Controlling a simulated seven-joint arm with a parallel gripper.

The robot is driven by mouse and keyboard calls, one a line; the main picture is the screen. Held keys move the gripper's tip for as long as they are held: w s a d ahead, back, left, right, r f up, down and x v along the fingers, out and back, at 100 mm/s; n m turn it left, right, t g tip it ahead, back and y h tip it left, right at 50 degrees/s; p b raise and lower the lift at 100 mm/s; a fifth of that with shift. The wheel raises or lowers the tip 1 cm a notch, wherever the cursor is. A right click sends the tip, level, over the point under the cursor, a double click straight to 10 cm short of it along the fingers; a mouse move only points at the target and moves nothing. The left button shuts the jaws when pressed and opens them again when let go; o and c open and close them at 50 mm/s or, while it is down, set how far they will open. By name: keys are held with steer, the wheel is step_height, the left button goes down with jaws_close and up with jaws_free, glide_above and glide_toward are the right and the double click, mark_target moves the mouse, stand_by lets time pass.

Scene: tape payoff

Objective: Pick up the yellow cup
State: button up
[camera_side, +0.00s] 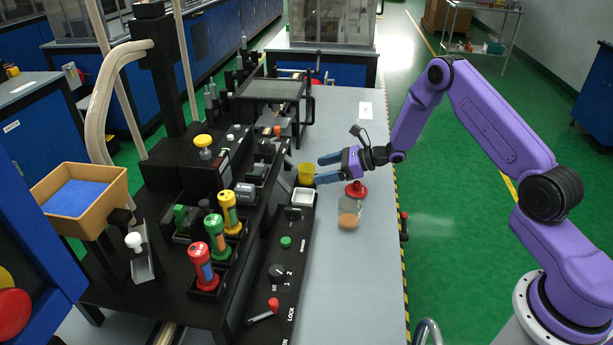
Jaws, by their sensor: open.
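The yellow cup (306,173) is small and upright, at the right edge of the black machine, just behind a white square tray. My gripper (322,170) comes in from the right with two blue fingers pointing left. The fingers are apart and their tips are close to the right side of the cup. I cannot tell from this angle whether they touch it or reach around it. Nothing shows between the fingers.
Red, green and yellow cylinders (201,262) stand further left. The grey table strip (355,290) is clear toward the front.

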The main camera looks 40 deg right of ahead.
mark_target(307, 174)
steer(key=shift+r+x, duration=0.2)
steer(key=shift+x, duration=1.25)
steer(key=shift+r+x, duration=0.15)
steer(key=shift+x, duration=1.25)
steer(key=shift+w+a, duration=0.1)
steer(key=shift+w, duration=0.05)
steer(key=c, duration=1)
